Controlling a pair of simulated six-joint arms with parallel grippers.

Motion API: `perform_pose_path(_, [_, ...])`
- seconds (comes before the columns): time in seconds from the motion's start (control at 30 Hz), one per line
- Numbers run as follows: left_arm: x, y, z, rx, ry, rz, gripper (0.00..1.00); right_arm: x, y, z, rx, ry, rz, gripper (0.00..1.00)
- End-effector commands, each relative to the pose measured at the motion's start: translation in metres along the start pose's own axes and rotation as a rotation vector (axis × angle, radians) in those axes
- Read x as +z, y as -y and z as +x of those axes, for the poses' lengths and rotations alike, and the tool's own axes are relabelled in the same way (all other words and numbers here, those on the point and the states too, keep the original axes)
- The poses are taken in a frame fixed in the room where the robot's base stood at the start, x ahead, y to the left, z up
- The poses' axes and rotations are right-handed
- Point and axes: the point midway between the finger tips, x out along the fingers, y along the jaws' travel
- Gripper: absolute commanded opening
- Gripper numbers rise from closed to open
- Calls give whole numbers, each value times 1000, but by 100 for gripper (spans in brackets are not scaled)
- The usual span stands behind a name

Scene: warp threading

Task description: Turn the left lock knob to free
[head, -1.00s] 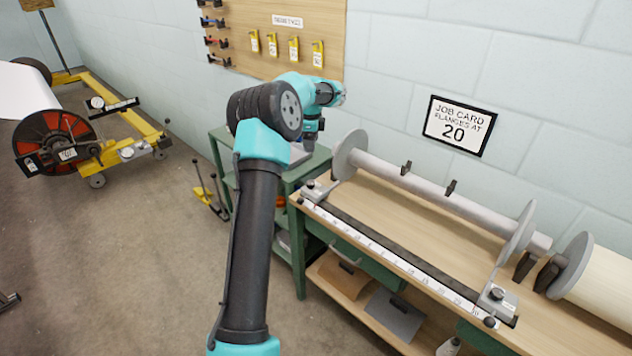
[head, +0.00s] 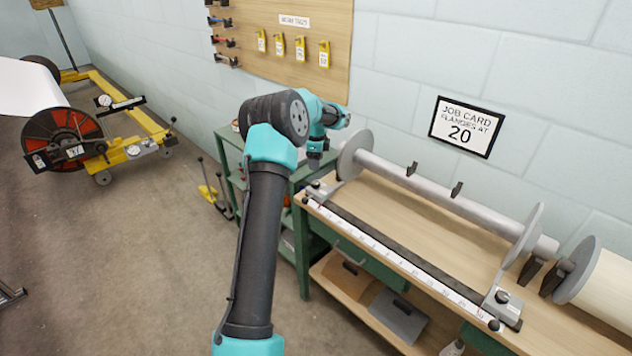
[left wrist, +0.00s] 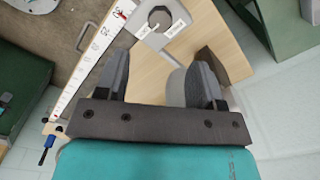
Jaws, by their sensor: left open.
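The left lock knob (head: 316,184) is a small dark knob on a grey block at the left end of the ruler rail. In the left wrist view the dark, many-sided knob (left wrist: 160,18) sits at the top, on a grey block (left wrist: 163,30) with white labels. My left gripper (head: 315,160) hangs pointing down near the left end of the bench, by the left flange (head: 354,156). In the left wrist view its jaws (left wrist: 160,78) are apart and empty, with the knob beyond the fingertips. My right gripper is not in view.
A white ruler (head: 385,256) runs along the bench front to a second lock knob (head: 503,297). A grey beam (head: 440,196) with flanges lies behind it. A green cart (head: 226,150) stands left of the bench. A job card (head: 466,127) reads 20.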

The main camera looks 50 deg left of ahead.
Motion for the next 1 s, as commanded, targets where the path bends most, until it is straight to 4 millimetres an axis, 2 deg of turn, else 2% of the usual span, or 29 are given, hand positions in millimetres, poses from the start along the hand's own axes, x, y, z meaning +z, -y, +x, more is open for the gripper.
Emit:
perform_pose_path(0.3, [0, -1, 56, 4, 0, -1, 62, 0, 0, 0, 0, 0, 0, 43])
perform_pose_path(0.5, [0, 0, 84, 1, 0, -1, 62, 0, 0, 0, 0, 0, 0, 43])
perform_pose_path(0.7, [0, 0, 95, 0, 0, -1, 62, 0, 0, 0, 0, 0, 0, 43])
perform_pose_path(0.97, [0, 0, 96, 0, 0, -1, 62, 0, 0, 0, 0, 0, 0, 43])
perform_pose_path(1.0, [0, 0, 96, 0, 0, -1, 58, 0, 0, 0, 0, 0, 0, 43])
